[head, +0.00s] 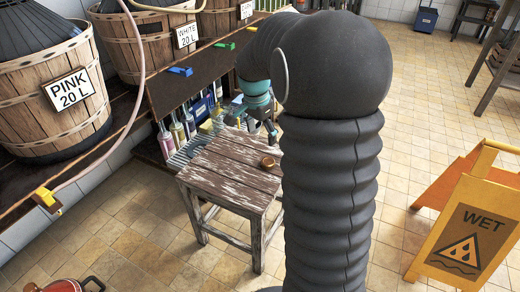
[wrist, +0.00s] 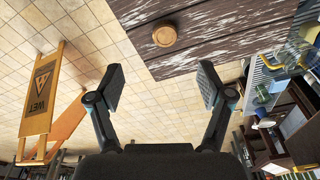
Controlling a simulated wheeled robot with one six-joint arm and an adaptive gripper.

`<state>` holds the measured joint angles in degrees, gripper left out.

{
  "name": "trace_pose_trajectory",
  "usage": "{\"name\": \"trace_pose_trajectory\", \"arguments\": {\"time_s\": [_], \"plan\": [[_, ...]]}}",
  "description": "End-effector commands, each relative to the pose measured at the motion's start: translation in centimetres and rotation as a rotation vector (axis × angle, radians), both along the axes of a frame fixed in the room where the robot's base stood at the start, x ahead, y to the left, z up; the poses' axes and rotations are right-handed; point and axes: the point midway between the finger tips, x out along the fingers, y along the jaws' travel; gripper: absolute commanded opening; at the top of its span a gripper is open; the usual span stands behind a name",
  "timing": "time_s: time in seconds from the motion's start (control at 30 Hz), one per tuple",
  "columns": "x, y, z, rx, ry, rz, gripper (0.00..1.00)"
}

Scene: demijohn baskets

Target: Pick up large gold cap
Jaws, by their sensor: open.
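A round gold-brown cap (head: 268,162) lies flat on the worn wooden stool (head: 222,163), close to its right edge. In the wrist view the cap (wrist: 165,36) shows whole, near the top middle, on the dark planks. My gripper (wrist: 161,82) is open and empty. Its two fingers point toward the stool, and the cap appears beyond the fingertips, roughly between them in line and not touched. In the head view my gripper (head: 254,128) is at the stool's far side, partly hidden by my dark arm, apart from the cap.
Barrel-like baskets, one labelled PINK (head: 50,95), stand on a shelf at left with a hose. Bottles (head: 178,130) stand below it, behind the stool. A yellow wet-floor sign (head: 470,225) stands at right.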

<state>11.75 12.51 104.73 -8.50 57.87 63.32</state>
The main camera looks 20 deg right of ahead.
Motion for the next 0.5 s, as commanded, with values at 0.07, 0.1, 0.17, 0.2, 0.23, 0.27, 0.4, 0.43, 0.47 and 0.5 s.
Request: {"name": "trace_pose_trajectory", "arguments": {"time_s": [0.07, 0.1, 0.17, 0.2, 0.23, 0.27, 0.4, 0.43, 0.47, 0.5], "plan": [[0.7, -0.6, -0.2, 0.0, 0.01, -0.037, 0.79], [0.9, -0.8, -0.4, 0.0, 0.012, -0.049, 0.79], [1.1, -0.9, -0.8, 0.0, 0.014, -0.062, 0.79], [1.2, -1.0, -1.2, 0.0, 0.015, -0.067, 0.79], [1.2, -1.1, -1.5, 0.0, 0.016, -0.068, 0.79], [1.2, -1.2, -2.0, 0.0, 0.017, -0.069, 0.79], [1.3, -1.5, -4.5, 0.001, 0.018, -0.068, 0.79], [1.3, -1.6, -5.0, 0.001, 0.017, -0.068, 0.79], [1.3, -1.7, -5.6, 0.001, 0.018, -0.068, 0.79], [1.3, -1.8, -6.3, 0.001, 0.017, -0.067, 0.79]]}}
